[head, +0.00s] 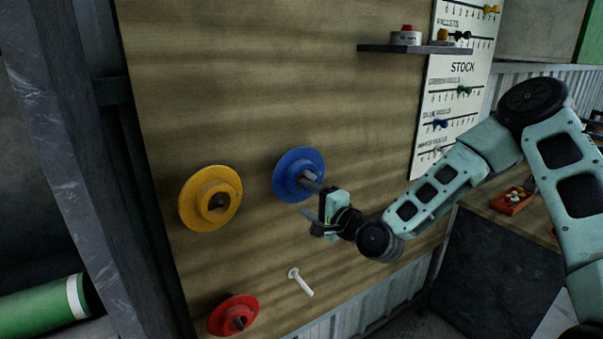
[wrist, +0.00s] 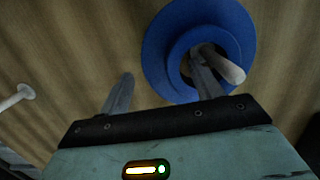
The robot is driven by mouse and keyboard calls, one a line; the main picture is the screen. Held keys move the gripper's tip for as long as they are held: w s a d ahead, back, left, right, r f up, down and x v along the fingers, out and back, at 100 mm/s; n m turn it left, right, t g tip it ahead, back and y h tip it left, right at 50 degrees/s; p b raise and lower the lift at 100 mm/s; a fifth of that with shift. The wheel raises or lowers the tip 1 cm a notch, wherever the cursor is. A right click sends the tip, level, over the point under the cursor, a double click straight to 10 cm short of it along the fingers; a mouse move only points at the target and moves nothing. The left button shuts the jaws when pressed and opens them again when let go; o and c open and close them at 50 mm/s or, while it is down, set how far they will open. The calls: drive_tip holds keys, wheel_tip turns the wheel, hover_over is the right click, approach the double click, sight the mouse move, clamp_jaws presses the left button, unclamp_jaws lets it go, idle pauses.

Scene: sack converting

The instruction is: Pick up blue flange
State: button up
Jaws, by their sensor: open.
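The blue flange (head: 292,166) hangs on the wooden board, a wide disc with a smaller raised hub. In the wrist view the blue flange (wrist: 165,45) is at the upper right, with a pale peg (wrist: 232,70) sticking out through its hub. My gripper (head: 308,198) is open and empty in front of the flange's lower right. In the wrist view my gripper (wrist: 160,82) has its right finger overlapping the hub beside the peg, and its left finger off the disc, over bare board. I cannot tell whether the right finger touches the flange.
A yellow flange (head: 190,205) hangs to the left and a red flange (head: 222,318) lower left. An empty white peg (head: 302,284) juts out below. A shelf (head: 400,49) and a stock chart (head: 425,130) are at the upper right. A green roll (head: 40,312) lies lower left.

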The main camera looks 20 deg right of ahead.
drive_tip(key=p+x, duration=0.1)
drive_tip(key=x, duration=0.3)
drive_tip(key=shift+p, duration=0.35)
clamp_jaws()
drive_tip(key=shift+r, duration=0.2)
drive_tip(key=shift+b, duration=0.65)
drive_tip(key=p+v, duration=0.7)
drive_tip(key=v, duration=1.1)
